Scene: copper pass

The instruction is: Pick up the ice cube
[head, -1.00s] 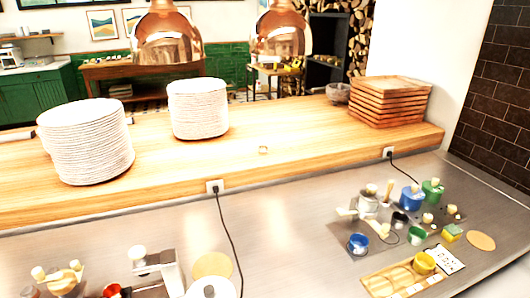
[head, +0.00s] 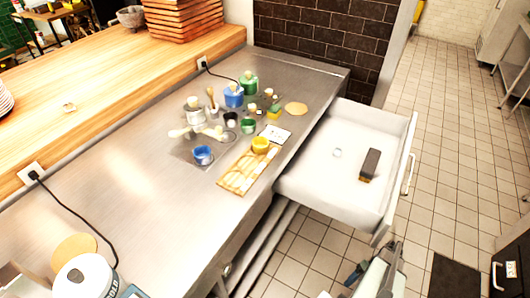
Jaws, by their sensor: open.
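A small clear, pale lump that looks like the ice cube (head: 337,152) lies on the white floor of the open drawer (head: 310,185), left of a dark brown block (head: 370,164). It is too small to make out its shape well. My gripper (head: 378,262) shows at the bottom edge, below and in front of the drawer. It is open, apart from the cube, and partly cut off by the frame.
The steel counter (head: 130,170) holds several small cups and jars, a blue cup (head: 203,155), a yellow cup (head: 260,144) and a wooden rack (head: 243,176). Stacked wooden trays (head: 185,15) stand on the shelf. Tiled floor (head: 440,130) is clear right of the drawer.

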